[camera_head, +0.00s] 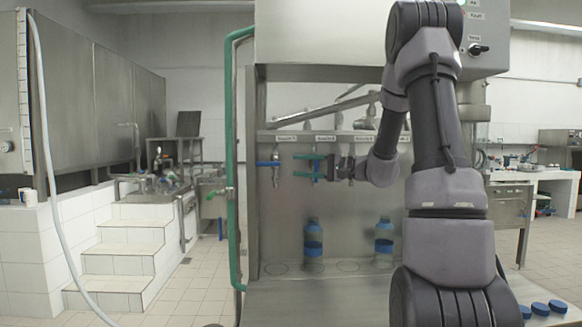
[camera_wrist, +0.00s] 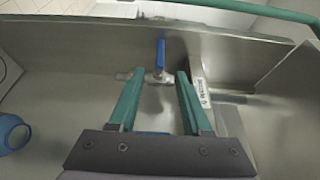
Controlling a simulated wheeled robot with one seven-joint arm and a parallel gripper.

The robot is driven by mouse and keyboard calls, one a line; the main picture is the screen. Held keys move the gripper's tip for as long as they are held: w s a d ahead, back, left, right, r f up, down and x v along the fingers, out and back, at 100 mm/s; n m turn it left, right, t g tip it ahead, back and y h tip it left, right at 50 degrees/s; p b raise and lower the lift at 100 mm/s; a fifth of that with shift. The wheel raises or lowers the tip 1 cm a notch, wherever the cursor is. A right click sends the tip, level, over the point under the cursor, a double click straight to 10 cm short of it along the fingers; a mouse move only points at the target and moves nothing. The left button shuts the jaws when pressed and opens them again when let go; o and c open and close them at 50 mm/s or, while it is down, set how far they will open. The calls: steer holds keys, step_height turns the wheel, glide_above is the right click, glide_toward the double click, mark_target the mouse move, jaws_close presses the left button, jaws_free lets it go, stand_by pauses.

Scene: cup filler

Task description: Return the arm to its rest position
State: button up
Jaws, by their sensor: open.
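My gripper (camera_head: 298,166) is held up in front of the filler's back panel, its two green fingers spread apart and pointing left. It also shows in the wrist view (camera_wrist: 160,82), with nothing between its fingers. A nozzle valve with a blue handle (camera_head: 267,164) is just left of the fingertips. In the wrist view the valve's blue handle (camera_wrist: 161,54) lies beyond the gap between the fingertips, apparently not gripped. My arm reaches across the right half of the head view and hides part of the filler.
Several blue caps (camera_head: 540,309) lie on the table at lower right. A green pipe (camera_head: 232,200) runs up the filler's left side.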

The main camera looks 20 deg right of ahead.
steer(key=shift+s+d, duration=0.1)
steer(key=s+a+n+g+h, duration=0.2)
steer(key=s+a+g, duration=0.15)
steer(key=s, duration=0.45)
steer(key=s+a+n+g+h, duration=0.1)
steer(key=s+a+g+h, duration=0.3)
steer(key=s, duration=0.5)
steer(key=s+d+t+h, duration=0.4)
steer(key=s+d+h, duration=0.2)
steer(key=s, duration=0.6)
steer(key=shift+h, duration=0.5)
steer(key=shift+o, duration=0.3)
steer(key=shift+t, duration=0.25)
